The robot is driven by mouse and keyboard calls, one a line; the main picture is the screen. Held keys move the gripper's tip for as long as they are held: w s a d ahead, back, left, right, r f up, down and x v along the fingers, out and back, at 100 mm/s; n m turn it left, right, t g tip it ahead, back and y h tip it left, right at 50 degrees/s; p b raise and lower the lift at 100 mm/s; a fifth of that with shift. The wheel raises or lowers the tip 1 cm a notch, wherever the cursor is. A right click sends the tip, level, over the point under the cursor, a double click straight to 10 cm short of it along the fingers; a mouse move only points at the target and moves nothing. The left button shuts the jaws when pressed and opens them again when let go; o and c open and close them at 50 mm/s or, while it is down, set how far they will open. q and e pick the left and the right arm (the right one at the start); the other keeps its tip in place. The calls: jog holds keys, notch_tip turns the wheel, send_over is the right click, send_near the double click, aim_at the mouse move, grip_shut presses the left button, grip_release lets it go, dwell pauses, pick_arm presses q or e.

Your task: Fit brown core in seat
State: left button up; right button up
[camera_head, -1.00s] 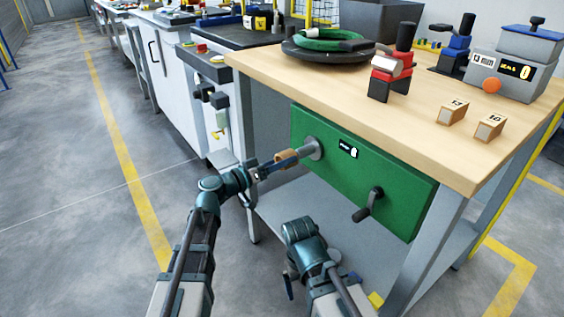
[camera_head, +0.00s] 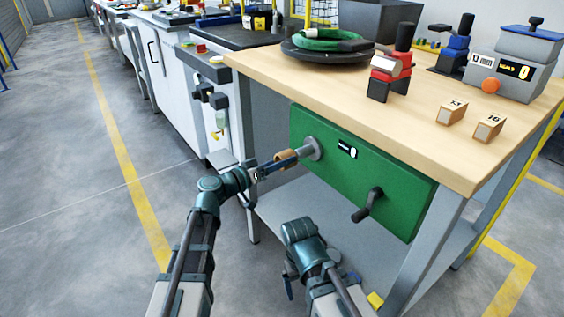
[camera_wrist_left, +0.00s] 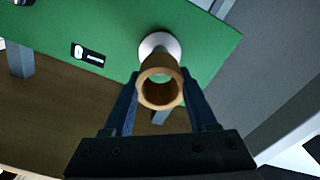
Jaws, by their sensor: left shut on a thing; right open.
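The brown core (camera_head: 286,155) is a short hollow tube held in my left gripper (camera_head: 279,162). It also shows in the left wrist view (camera_wrist_left: 160,91), between the two fingers, with its open end toward the camera. The seat, a grey spindle with a round flange (camera_head: 311,149), sticks out of the green panel (camera_head: 365,185). In the left wrist view the pale flange (camera_wrist_left: 159,45) lies just beyond the core, nearly in line with it. I cannot tell whether the core touches or surrounds the spindle. My right gripper (camera_head: 290,285) is low in front of the panel, apart from everything, mostly hidden by its arm.
A black crank (camera_head: 368,206) sticks out of the panel at right. The wooden tabletop (camera_head: 400,110) above carries a green coil (camera_head: 325,40), a red tool (camera_head: 391,75) and numbered blocks (camera_head: 452,111). A lower shelf (camera_head: 330,230) and table leg (camera_head: 415,275) stand near my right arm.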

aim_at(301, 153)
pick_arm(q)
jog(key=shift+x, duration=3.65)
jog(key=o, duration=1.4)
jog(key=shift+o, duration=0.2)
jog(key=v, duration=1.3)
jog(key=shift+s+a, duration=0.3)
jog(key=x, duration=1.4)
jog(key=shift+a, duration=0.1)
